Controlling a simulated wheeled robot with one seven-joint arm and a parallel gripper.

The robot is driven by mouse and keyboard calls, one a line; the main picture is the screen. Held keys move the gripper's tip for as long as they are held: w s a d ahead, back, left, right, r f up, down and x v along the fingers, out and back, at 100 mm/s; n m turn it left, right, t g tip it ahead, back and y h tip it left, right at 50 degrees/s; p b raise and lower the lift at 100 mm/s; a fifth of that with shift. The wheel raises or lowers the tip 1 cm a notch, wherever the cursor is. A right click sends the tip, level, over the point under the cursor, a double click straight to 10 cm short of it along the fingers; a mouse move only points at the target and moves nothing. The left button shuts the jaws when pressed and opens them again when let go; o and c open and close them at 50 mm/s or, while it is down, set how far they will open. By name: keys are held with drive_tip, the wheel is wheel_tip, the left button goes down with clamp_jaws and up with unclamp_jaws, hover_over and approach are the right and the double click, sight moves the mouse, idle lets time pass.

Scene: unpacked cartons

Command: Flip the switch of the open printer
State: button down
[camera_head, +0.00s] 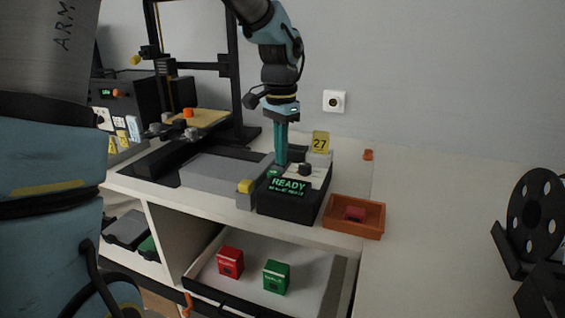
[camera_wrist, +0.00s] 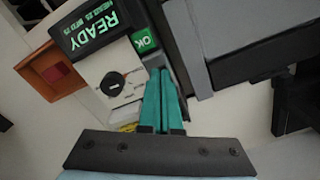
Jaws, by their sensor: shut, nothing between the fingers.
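The open-frame printer (camera_head: 236,75) stands at the back left, with a black frame and a yellow bed (camera_head: 205,121). A black control box (camera_head: 290,205) with a lit READY display (camera_head: 289,186) sits at its front right. In the wrist view the fingertips (camera_wrist: 160,72) lie beside the panel, near the OK button; contact cannot be told.
An orange tray (camera_head: 354,229) with a red piece stands right of the box. A yellow 27 tag (camera_head: 320,142) is behind it. An open drawer (camera_head: 235,290) below holds a red box (camera_head: 231,262) and a green box (camera_head: 277,277). The white top at right is clear up to a black spool.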

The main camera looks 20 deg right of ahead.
wheel_tip(320, 180, up, 7)
drive_tip(key=p, duration=0.6)
idle(0.4)
drive_tip(key=shift+f, duration=0.1)
drive_tip(key=s+a+f+n, duration=0.2)
drive_tip(key=a+n, duration=0.4)
drive_tip(key=a, duration=0.9)
drive_tip(key=s+a+f+n+t, duration=0.1)
drive_tip(key=a+f+n, duration=0.3)
drive_tip(key=a, duration=1.1)
drive_tip(key=s+n, duration=0.1)
drive_tip(key=n, duration=0.2)
drive_tip(key=shift+n+t, duration=0.3)
